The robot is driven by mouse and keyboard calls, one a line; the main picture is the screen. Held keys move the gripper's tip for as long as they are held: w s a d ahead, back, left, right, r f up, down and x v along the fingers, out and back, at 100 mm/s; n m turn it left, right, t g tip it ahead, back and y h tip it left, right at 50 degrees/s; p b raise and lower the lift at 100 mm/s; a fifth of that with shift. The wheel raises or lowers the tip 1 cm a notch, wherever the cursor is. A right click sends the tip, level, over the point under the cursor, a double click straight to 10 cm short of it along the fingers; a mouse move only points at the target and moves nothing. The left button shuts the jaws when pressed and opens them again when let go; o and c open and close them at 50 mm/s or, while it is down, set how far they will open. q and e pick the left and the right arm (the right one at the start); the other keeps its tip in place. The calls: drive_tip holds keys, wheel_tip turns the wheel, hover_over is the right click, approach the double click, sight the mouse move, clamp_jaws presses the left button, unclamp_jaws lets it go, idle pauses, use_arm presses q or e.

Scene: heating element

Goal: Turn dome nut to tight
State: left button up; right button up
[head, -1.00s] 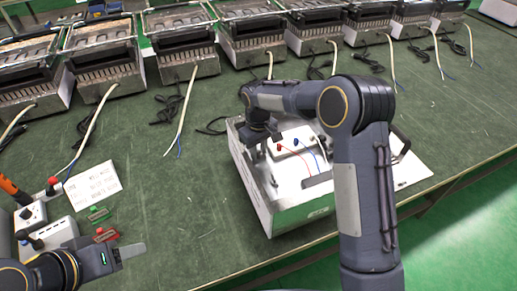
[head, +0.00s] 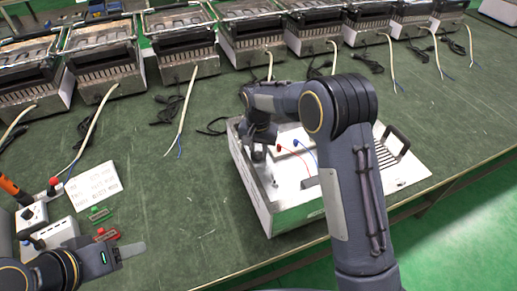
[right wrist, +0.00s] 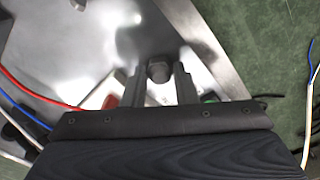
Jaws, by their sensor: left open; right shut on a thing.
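The dome nut (right wrist: 158,70) is a small dark grey metal nut in the right wrist view, on the light metal panel of the heating unit. My right gripper (right wrist: 158,82) is shut on it, with one finger on each side. In the head view my right gripper (head: 258,150) reaches down into the left part of the open heating unit (head: 262,205), and the nut there is hidden or too small to tell. My left gripper (head: 128,252) is at the lower left above the table, open and empty, away from the unit.
A red wire (right wrist: 35,95) and a blue wire (right wrist: 22,108) run beside my right gripper. Several heating units (head: 185,45) with cords line the back. A white card (head: 92,185) and sockets (head: 32,215) lie at left. The table middle is clear.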

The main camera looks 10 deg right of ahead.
sight(258, 153)
drive_tip(key=shift+m, duration=1.5)
drive_tip(key=o, duration=1)
wheel_tip(258, 153, up, 7)
drive_tip(key=shift+f, duration=0.1)
drive_tip(key=shift+r, duration=0.5)
